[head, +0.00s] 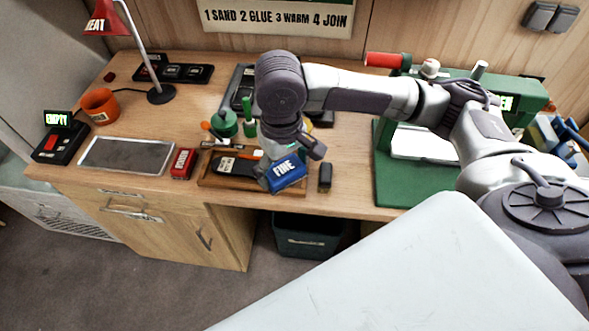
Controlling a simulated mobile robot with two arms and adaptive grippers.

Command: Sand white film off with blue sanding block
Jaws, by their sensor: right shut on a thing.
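The blue sanding block (288,175), marked FINE, is held in my right gripper (279,158), which is shut on it. The block is at the right part of a wooden tray (210,181) near the table's front edge. In the tray, left of the block, lies a dark piece (236,167) with a small pale patch (227,163) at its left. I cannot tell whether that patch is the white film, or whether the block touches the piece. My gripper and the block hide part of the tray. My left gripper is not in view.
A red block (182,164) stands left of the tray, and a small dark block (325,177) right of it. A grey plate (127,156), orange mug (99,105) and red lamp (106,19) are at left. A green press (440,130) stands at right. A bin (306,238) is below.

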